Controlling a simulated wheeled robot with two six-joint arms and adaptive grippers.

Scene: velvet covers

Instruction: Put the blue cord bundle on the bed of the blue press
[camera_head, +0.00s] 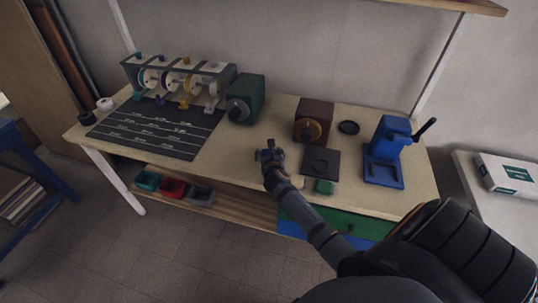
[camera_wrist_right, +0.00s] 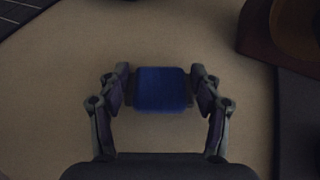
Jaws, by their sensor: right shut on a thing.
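The blue cord bundle (camera_wrist_right: 163,89) is a small dark-blue rounded block, seen in the right wrist view between my right gripper's (camera_wrist_right: 163,91) fingertips. The fingers touch it on both sides, so the gripper is shut on it. In the head view my right gripper (camera_head: 269,156) is over the table's front middle, and the bundle cannot be made out there. The blue press (camera_head: 390,145) stands at the table's right end, with a black lever and a flat blue bed (camera_head: 384,174) at its front. Nothing shows on the bed. My left gripper is not in view.
Between my right gripper and the press are a dark square plate (camera_head: 321,163), a small green block (camera_head: 325,187) and a brown box with a dial (camera_head: 313,121). A green machine (camera_head: 246,98), a spool rack (camera_head: 178,76) and a dark mat (camera_head: 157,128) lie left.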

